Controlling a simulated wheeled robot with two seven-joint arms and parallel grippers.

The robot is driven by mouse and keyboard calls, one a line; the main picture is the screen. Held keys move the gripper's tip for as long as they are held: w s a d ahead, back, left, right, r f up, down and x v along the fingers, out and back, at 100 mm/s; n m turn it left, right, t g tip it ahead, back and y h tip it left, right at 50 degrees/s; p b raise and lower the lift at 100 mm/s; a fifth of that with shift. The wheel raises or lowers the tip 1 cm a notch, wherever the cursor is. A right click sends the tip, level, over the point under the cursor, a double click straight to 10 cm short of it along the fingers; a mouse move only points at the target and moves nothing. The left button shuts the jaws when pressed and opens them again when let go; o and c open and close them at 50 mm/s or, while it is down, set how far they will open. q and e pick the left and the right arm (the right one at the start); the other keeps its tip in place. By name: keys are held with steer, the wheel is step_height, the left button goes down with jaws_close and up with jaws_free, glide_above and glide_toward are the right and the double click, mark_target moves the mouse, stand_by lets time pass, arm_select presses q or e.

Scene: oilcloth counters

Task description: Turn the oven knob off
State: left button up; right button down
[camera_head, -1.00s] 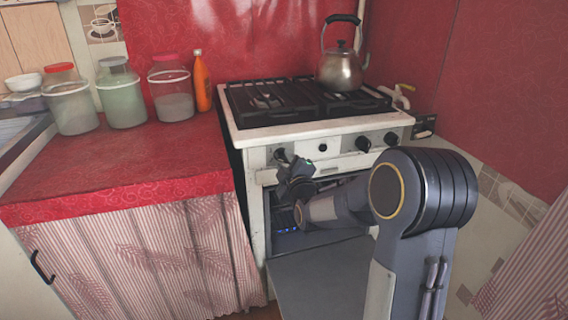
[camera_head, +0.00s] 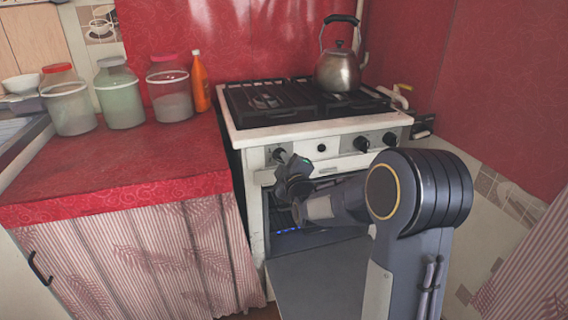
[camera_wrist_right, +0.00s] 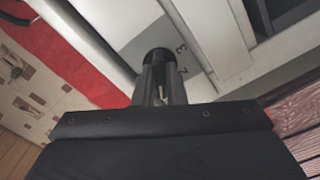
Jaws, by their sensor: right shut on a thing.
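The white stove (camera_head: 345,150) has a row of dark knobs along its front panel. My right gripper (camera_head: 286,166) is at the leftmost knob (camera_head: 279,155), in front of the panel. In the right wrist view my right gripper (camera_wrist_right: 160,85) is shut on this dark round knob (camera_wrist_right: 158,56), with the fingers hiding most of it. Printed numbers, a 2 and a 3, show on the panel beside the knob. Which way the knob points cannot be seen. My left gripper is not in view.
The oven door (camera_head: 318,283) hangs open below my right arm, with a bluish glow inside the oven. A kettle (camera_head: 338,70) stands on the hob. Jars and an orange bottle (camera_head: 200,82) stand on the red counter (camera_head: 120,168) at left.

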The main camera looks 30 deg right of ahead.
steer(key=shift+f+m+b, duration=0.2)
steer(key=shift+m+b, duration=4.05)
steer(key=shift+m, duration=1.55)
steer(key=c, duration=1.5)
jaws_free()
steer(key=shift+r, duration=0.1)
